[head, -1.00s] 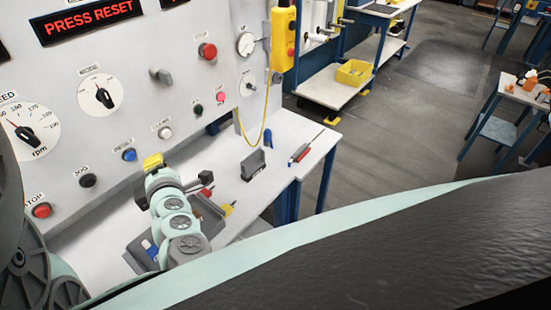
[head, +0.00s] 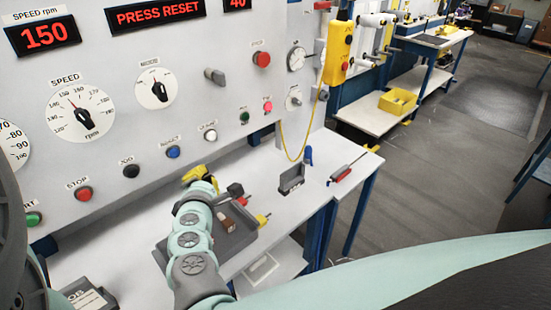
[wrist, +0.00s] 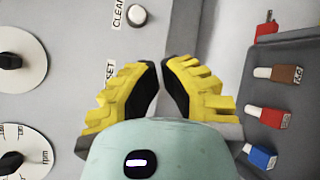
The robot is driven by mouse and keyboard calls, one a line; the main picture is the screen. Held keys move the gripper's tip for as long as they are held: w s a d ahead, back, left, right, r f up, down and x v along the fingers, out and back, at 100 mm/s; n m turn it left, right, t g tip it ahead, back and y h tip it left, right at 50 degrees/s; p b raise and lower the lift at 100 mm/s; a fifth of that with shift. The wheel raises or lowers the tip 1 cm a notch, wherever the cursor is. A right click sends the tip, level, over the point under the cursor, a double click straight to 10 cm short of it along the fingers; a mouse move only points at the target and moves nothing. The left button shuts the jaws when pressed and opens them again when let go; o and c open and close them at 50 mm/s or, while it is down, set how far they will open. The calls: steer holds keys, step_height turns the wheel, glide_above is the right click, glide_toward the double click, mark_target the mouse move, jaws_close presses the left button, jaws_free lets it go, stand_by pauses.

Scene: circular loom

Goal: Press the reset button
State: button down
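The reset button (head: 172,152) is the blue one labelled RESET on the grey control panel (head: 215,40), between the black JOG button (head: 131,171) and the white CLEAR button (head: 210,135). My gripper (head: 198,174) has yellow fingers and is below and right of the reset button in the head view. In the wrist view my gripper (wrist: 160,66) is shut and empty, its fingertips close together. There the white CLEAR button (wrist: 137,15) shows above the fingers. The left finger partly covers the RESET label (wrist: 110,75), and the blue button is hidden.
A yellow pendant (head: 338,52) hangs on a cable. The display (head: 157,12) reads PRESS RESET. Open floor lies at right.

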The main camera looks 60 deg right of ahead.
mark_target(175, 153)
steer(key=w, duration=0.2)
steer(key=w+d, duration=0.1)
steer(key=w, duration=0.4)
steer(key=shift+w+d, duration=0.2)
steer(key=shift+d, duration=0.05)
steer(key=c, duration=1.6)
jaws_free()
jaws_close()
steer(key=shift+s, duration=0.1)
steer(key=shift+w+d, duration=0.1)
steer(key=shift+w, duration=0.35)
